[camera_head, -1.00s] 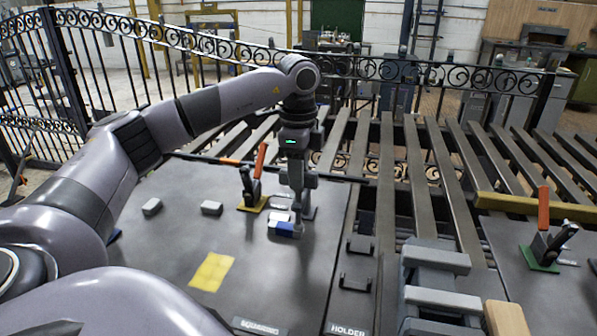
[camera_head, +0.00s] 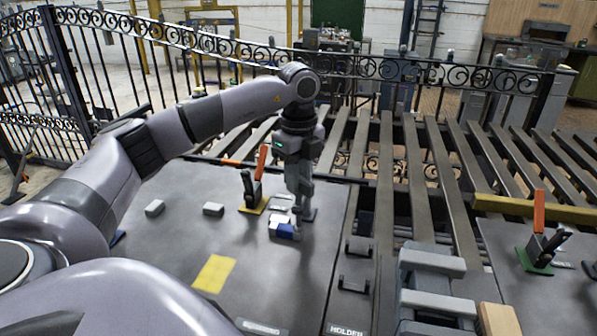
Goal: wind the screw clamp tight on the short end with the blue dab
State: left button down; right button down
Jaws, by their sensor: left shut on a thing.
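The short end with the blue dab (camera_head: 286,231) lies on the dark bench plate, just left of my left gripper's fingers. My left gripper (camera_head: 302,212) points straight down and is shut on the screw clamp beside that end. The clamp is small and mostly hidden by the fingers, so I cannot tell how tight it is. My right gripper is not in view.
An orange-handled toggle clamp (camera_head: 254,180) stands close behind on a yellow base. Two small grey blocks (camera_head: 213,209) and a yellow patch (camera_head: 214,273) lie to the left. Dark slats (camera_head: 425,190) lie at right. A grey vise-like fixture (camera_head: 432,263) stands at front right.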

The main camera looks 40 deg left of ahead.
pick_arm(q)
jog(key=m+p, duration=0.1)
jog(key=m, duration=0.5)
jog(key=shift+r+m, duration=0.1)
jog(key=shift+m, duration=0.2)
jog(key=m, duration=0.3)
jog(key=shift+m, duration=0.3)
jog(key=m, duration=0.3)
jog(key=shift+m, duration=0.3)
jog(key=m, duration=0.7)
jog(key=shift+r, duration=0.1)
jog(key=m, duration=0.6)
jog(key=shift+w+a+m, duration=0.1)
jog(key=shift+m, duration=0.2)
jog(key=shift+r, duration=0.1)
jog(key=c, duration=1)
grip_release()
jog(key=shift+c, duration=0.2)
